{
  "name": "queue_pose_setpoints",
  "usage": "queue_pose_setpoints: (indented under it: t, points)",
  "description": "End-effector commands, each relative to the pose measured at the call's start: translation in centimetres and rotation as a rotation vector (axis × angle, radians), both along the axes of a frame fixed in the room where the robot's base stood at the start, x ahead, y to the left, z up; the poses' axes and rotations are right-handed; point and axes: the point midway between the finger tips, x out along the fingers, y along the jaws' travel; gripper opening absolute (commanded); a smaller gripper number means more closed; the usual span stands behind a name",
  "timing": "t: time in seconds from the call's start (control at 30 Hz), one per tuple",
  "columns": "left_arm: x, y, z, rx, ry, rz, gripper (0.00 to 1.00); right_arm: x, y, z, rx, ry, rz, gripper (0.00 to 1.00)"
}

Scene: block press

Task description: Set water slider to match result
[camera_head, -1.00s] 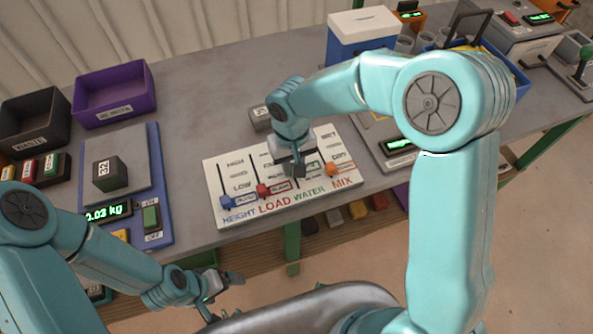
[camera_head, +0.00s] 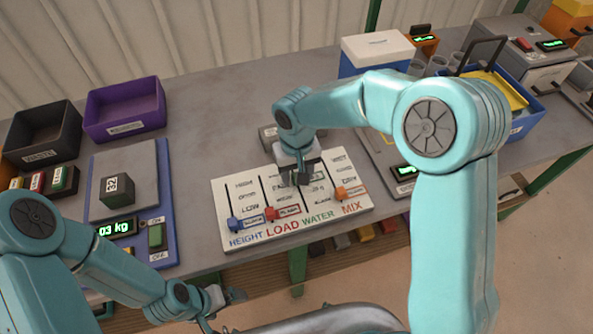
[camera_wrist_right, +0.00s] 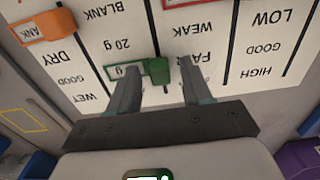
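The white slider board (camera_head: 222,200) lies on the table with columns HEIGHT, LOAD, WATER and MIX. My right gripper (camera_head: 297,182) is over its WATER column. In the right wrist view, my gripper's fingers (camera_wrist_right: 158,85) are open, one on each side of the green water slider knob (camera_wrist_right: 158,70), with a gap on both sides. The slider's frame is around a label beyond "20 g"; that label is only partly readable. The gripper hides the green slider in the head view. My left gripper (camera_head: 230,297) is empty in front of the table; its opening is unclear.
Blue slider (camera_head: 234,224), red slider (camera_head: 271,214) and orange slider (camera_head: 341,193) sit at the low ends of their columns. A dark cube (camera_head: 117,190) sits on the scale (camera_head: 162,200) at left.

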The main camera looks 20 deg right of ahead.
Motion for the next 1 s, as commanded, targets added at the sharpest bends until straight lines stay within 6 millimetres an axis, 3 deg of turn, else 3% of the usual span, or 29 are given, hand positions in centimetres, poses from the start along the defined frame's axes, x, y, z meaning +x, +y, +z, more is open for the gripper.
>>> queue_pose_setpoints:
  t: [0.23,0.7,0.83,1.0]
  points:
    - [0.0,0.0,-0.2,0.0,0.0,0.0,0.94,0.2,0.0,1.5,0.0,-0.004,-0.001,0.49]
    - [0.0,0.0,-0.5,0.0,0.0,0.0,0.94,0.1,0.0,13.2,0.001,-0.005,0.0,0.49]
    - [0.0,0.0,-0.4,0.0,0.0,0.0,0.94,0.1,0.0,15.2,0.001,-0.003,0.001,0.49]
    - [0.0,0.0,-0.4,0.0,0.0,0.0,0.94,0.0,0.0,16.3,0.0,-0.001,0.0,0.49]
